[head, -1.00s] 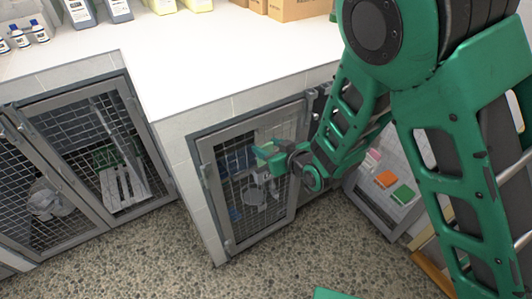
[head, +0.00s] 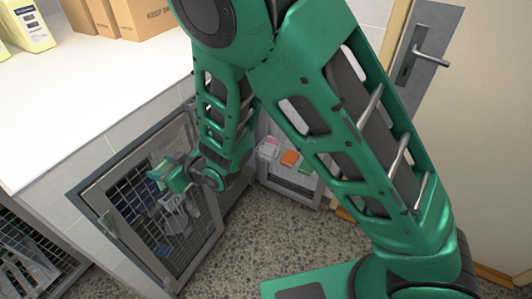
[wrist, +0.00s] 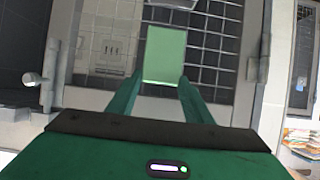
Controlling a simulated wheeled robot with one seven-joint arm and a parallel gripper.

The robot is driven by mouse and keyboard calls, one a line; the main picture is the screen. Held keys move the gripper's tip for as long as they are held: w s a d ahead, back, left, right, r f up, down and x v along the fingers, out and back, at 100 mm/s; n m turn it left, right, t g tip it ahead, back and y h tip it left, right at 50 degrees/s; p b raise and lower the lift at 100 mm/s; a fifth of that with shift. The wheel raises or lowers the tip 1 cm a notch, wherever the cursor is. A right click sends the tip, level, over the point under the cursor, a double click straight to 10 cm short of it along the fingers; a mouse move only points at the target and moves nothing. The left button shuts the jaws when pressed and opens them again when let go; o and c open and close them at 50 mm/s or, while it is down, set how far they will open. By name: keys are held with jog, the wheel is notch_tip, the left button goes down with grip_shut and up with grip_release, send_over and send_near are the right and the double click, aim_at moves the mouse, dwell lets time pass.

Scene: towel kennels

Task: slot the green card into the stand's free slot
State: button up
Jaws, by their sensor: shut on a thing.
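My gripper (wrist: 160,88) is shut on a pale green card (wrist: 165,52), which stands out beyond the two green fingertips in the wrist view. In the head view my gripper (head: 168,178) is in front of a mesh kennel door, and the card is small and hard to separate from the green fingers. I cannot clearly make out the stand or its free slot in either view.
The mesh kennel door (head: 150,215) is close behind my gripper. A white counter (head: 90,85) with cardboard boxes (head: 130,18) and a yellow-labelled container (head: 28,28) is at upper left. A room door with a handle (head: 425,55) is at right. The pebbled floor (head: 245,245) is clear.

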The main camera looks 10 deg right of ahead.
dwell(0.3)
jog(key=shift+d, duration=0.1)
jog(key=shift+w+d+f, duration=0.1)
jog(key=shift+w+d, duration=0.1)
jog(key=w+d+f, duration=0.4)
jog(key=w+d, duration=0.6)
jog(key=d, duration=0.3)
jog(key=w+d+f, duration=0.4)
jog(key=w+d, duration=0.7)
jog(key=d, duration=0.2)
jog(key=w+d+f, duration=0.5)
jog(key=w+d, duration=0.5)
jog(key=d, duration=0.3)
jog(key=shift+w+d, duration=0.3)
jog(key=shift+w, duration=0.05)
jog(key=shift+r, duration=0.1)
